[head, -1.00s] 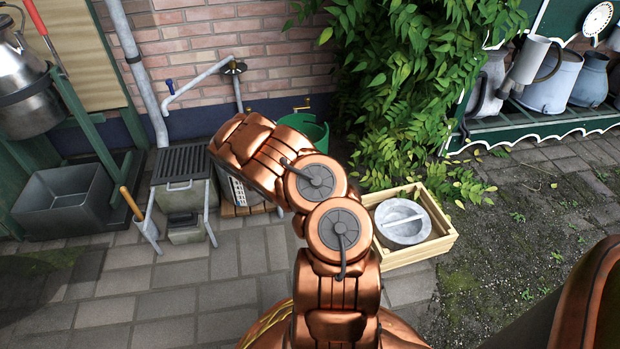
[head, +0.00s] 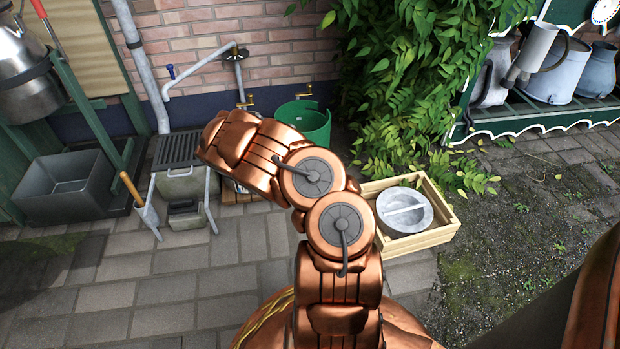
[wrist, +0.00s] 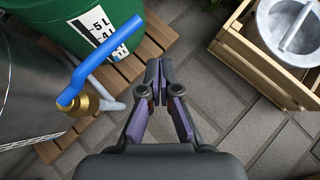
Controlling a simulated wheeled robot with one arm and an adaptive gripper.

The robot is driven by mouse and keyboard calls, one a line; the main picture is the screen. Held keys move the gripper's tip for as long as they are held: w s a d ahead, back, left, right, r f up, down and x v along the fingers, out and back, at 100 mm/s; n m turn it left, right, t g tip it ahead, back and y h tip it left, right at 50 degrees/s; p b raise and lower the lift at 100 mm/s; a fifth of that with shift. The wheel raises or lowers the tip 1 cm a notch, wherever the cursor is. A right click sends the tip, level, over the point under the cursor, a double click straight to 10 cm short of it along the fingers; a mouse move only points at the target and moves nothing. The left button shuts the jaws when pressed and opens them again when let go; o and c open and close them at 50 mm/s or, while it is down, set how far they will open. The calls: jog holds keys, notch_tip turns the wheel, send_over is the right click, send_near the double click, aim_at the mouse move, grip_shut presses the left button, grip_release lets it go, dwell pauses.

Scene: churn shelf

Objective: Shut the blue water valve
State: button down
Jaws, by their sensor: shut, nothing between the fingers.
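In the wrist view, a long blue lever (wrist: 105,60) sits on a brass valve (wrist: 87,101) at the side of a metal drum (wrist: 28,75). The lever slants from the brass body up to the right, in front of a green tub. My gripper (wrist: 155,75) is shut and empty, to the right of the lever and apart from it. My copper arm hides the gripper and the drum's valve there.
A wooden crate (head: 425,240) holding a grey round vessel (head: 404,209) lies to the right. A grey basin (head: 65,190) stands at the left. Paving (head: 150,290) in front is clear.

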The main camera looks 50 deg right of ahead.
jog(key=s+a+r+b, duration=0.4)
jog(key=s+a+r, duration=0.1)
jog(key=s+r, duration=0.1)
jog(key=shift+a, duration=0.15)
dwell(0.8)
jog(key=shift+s+r, duration=0.1)
jog(key=shift+r, duration=0.05)
dwell(0.4)
